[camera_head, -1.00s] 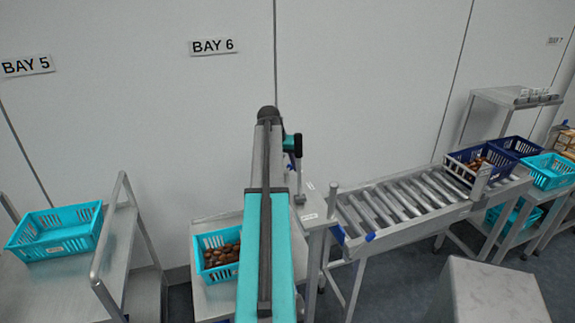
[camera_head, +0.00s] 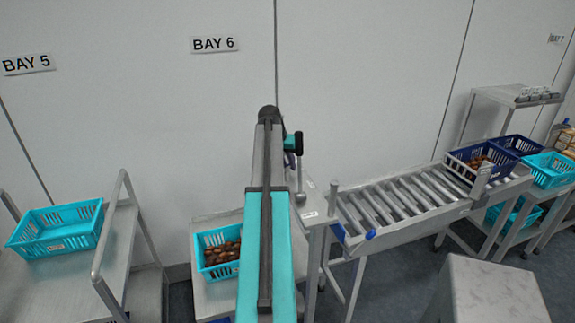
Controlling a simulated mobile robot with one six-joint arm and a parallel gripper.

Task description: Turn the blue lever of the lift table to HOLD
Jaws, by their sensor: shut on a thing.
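My arm rises through the middle of the head view, and my gripper (camera_head: 300,197) points down behind it, at the left edge of the label-bearing grey post top beside the roller conveyor. It is small and partly hidden by my arm. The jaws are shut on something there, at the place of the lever. The blue lever itself cannot be made out, and neither can its HOLD mark. The lift table (camera_head: 212,296) seems to be the grey table under my arm, bearing a turquoise crate of dates (camera_head: 210,240); my arm hides its right part.
The roller conveyor (camera_head: 400,243) runs right of my gripper, with a dark blue crate (camera_head: 456,172) of dates at its far end. A grey cart (camera_head: 118,255) with an empty turquoise crate (camera_head: 50,247) stands left. A grey box (camera_head: 497,290) is near at front right.

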